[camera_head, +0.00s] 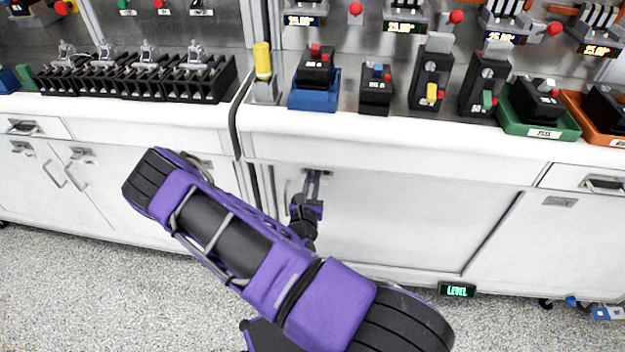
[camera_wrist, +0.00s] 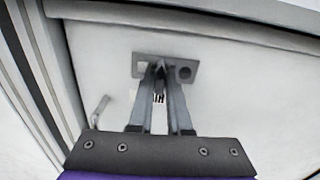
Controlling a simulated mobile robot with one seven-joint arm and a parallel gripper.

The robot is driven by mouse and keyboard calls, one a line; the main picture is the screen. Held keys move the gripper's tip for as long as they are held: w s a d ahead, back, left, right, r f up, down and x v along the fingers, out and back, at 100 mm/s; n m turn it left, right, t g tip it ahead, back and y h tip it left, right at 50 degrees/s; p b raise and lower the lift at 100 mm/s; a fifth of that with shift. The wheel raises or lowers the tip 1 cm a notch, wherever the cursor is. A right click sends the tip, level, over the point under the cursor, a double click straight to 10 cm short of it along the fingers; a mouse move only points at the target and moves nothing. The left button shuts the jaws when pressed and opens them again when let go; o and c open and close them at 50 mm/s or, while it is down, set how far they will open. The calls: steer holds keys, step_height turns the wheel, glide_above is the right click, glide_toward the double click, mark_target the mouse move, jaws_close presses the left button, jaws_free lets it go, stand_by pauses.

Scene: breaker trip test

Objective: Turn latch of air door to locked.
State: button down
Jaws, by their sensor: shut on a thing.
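The latch (camera_wrist: 160,72) is a small dark knob on a grey metal plate (camera_wrist: 183,70), near the top of a white cabinet door. My gripper (camera_wrist: 160,85) has its two fingers shut on the latch knob in the wrist view. In the head view my gripper (camera_head: 314,178) reaches the latch plate at the top left of the white door (camera_head: 420,220). The fingers partly hide the latch and the marks on its plate, so I cannot tell its turn position.
A bent door handle (camera_wrist: 97,112) is left of my gripper. Above is a white counter (camera_head: 400,136) with several breakers, a blue tray (camera_head: 315,98) and a green tray (camera_head: 545,131). A small LEVEL display (camera_head: 457,289) sits at the cabinet's lower edge.

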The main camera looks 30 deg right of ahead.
steer(key=shift+r+n, duration=0.1)
steer(key=shift+n, duration=0.2)
steer(key=n+p, duration=0.3)
steer(key=shift+n, duration=0.4)
steer(key=n+p, duration=0.2)
steer(key=n, duration=0.2)
steer(key=n+p, duration=0.1)
steer(key=n, duration=0.4)
steer(key=shift+p, duration=0.3)
steer(key=n, duration=0.4)
steer(key=shift+p, duration=0.3)
steer(key=shift+n, duration=0.3)
steer(key=c, duration=0.9)
jaws_free()
steer(key=shift+o, duration=0.2)
steer(key=shift+s, duration=0.1)
